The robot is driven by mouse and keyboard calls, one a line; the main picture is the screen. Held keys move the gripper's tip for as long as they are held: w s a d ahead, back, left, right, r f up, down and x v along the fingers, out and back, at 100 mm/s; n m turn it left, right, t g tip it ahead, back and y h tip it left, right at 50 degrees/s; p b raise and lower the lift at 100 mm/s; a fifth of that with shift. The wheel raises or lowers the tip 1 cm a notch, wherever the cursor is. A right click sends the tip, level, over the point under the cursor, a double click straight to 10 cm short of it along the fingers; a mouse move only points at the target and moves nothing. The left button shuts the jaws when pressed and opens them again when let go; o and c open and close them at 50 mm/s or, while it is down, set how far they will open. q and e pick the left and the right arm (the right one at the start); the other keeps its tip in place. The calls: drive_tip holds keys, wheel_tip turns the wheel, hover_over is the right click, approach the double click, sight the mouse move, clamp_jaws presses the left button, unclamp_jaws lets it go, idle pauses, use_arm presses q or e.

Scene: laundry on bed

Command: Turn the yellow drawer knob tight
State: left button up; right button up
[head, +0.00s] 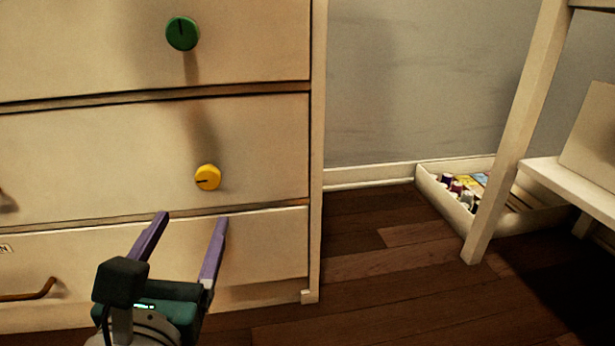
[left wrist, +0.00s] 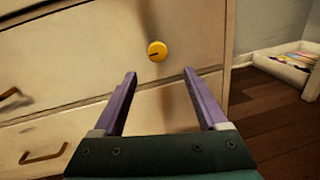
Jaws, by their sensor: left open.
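The yellow drawer knob (head: 208,177) is a round knob with a dark line on its face, on the right part of the middle drawer. The line points to the left in the head view. The knob also shows in the left wrist view (left wrist: 157,51), a little beyond and between the purple fingertips. My left gripper (head: 192,218) is open and empty, below the knob in the head view and apart from it. Its fingers also show in the left wrist view (left wrist: 160,74). My right gripper is not in view.
A green knob (head: 183,33) is on the drawer above. The lower drawer has a brown handle (head: 27,291). A white tray (head: 430,190) with bottles stands on the wooden floor at right, behind a white furniture leg (head: 510,150). Bare floor lies between dresser and leg.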

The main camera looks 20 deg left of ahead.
sight(206, 181)
use_arm(q)
drive_tip(key=b+x, duration=0.2)
drive_tip(key=x, duration=0.6)
drive_tip(key=shift+w+a+b, duration=0.2)
drive_tip(key=shift+a+b, duration=0.05)
drive_tip(key=shift+b, duration=0.1)
drive_tip(key=shift+w+a, duration=0.2)
drive_tip(key=shift+r, duration=0.1)
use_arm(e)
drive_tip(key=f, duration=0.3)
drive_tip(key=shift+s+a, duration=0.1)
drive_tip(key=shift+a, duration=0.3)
use_arm(q)
drive_tip(key=c, duration=0.4)
clamp_jaws()
